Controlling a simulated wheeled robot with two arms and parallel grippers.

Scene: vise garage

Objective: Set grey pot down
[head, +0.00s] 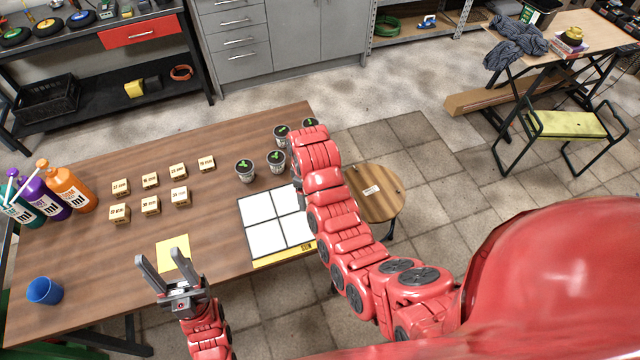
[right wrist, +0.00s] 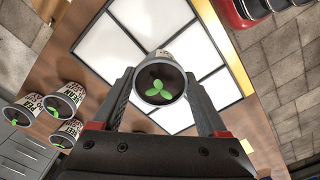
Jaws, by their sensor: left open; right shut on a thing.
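My right gripper (right wrist: 160,74) is shut on a grey pot (right wrist: 160,90) with a dark top and a green sprout; in the right wrist view it appears over the white four-panel board (right wrist: 110,50). In the head view this pot (head: 309,122) shows at the end of my right arm, whose fingers are hidden. The board (head: 265,238) lies at the table's right edge, with no pot visible on it. Three similar pots (head: 246,170) stand behind it; they also show in the right wrist view (right wrist: 67,97). My left gripper (head: 172,268) is open and empty near a yellow sheet (head: 173,251).
Several small labelled boxes (head: 150,180) stand in rows on the wooden table (head: 110,235). Bottles (head: 70,188) stand at the left and a blue cup (head: 44,291) at the front left. A round wooden stool (head: 378,200) is beside the table's right edge.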

